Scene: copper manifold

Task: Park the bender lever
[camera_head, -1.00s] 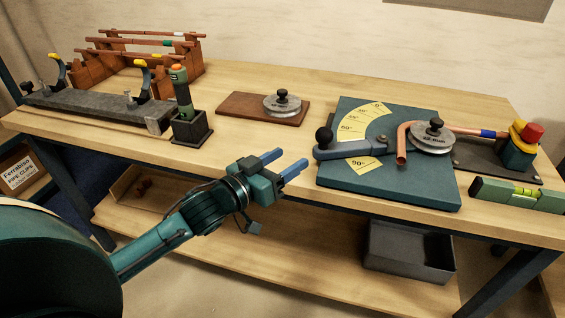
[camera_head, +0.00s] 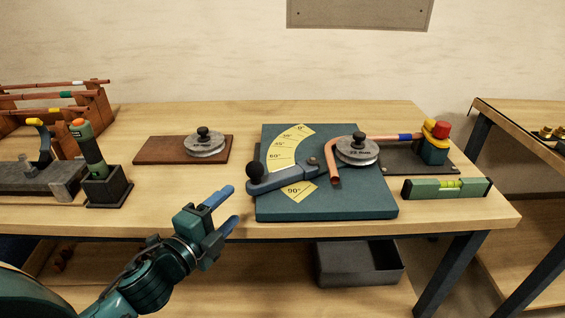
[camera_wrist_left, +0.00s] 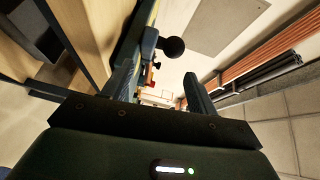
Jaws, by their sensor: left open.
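The bender (camera_head: 330,205) is a dark teal plate on the bench with a yellow angle scale. Its blue-grey lever (camera_head: 284,181) points left across the plate, near the scale's lower marks, with a black ball knob (camera_head: 256,171) at its end. A bent copper pipe (camera_head: 334,170) passes around the grey disc (camera_head: 357,150). My left gripper (camera_head: 222,211) is open and empty, in front of the bench edge, to the lower left of the knob and apart from it. In the left wrist view the black knob (camera_wrist_left: 174,46) shows beyond the open fingers. My right gripper is out of view.
A red-yellow clamp (camera_head: 437,140) and a green level (camera_head: 445,188) are right of the bender. A spare disc on a brown board (camera_head: 160,150) and a torch-like tool in a black holder (camera_head: 108,190) are to the left. A grey bin (camera_head: 360,264) sits below.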

